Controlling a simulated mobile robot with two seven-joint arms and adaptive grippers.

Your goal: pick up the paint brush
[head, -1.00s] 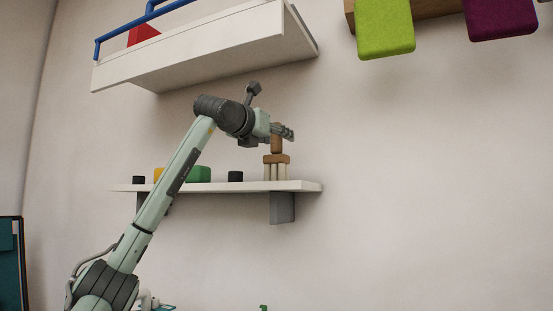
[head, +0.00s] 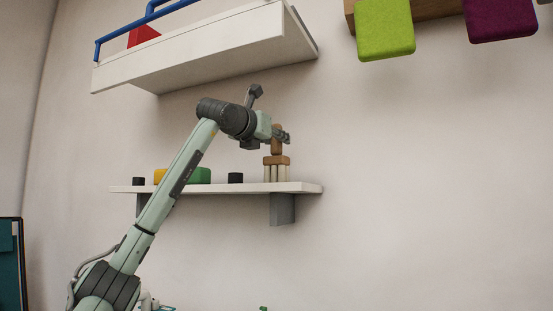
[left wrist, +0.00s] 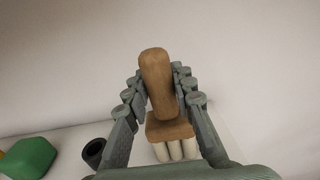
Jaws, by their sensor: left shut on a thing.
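The paint brush (head: 277,160) has a brown wooden handle and head with pale bristles. It stands upright, bristles down, at the right part of the lower white shelf (head: 300,187). My left gripper (head: 284,135) is at the upper handle. In the left wrist view the brush handle (left wrist: 157,80) lies between the two fingers (left wrist: 160,95), and the gripper is shut on it. The bristles (left wrist: 176,150) show beyond the head, partly cut off by the gripper body. In the head view the fingers hide part of the handle. My right gripper is not in view.
On the lower shelf, left of the brush, are a dark cup (head: 235,178), a green block (head: 200,175), a yellow object (head: 159,176) and another dark cup (head: 138,181). A large white upper shelf (head: 215,45) overhangs the arm.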

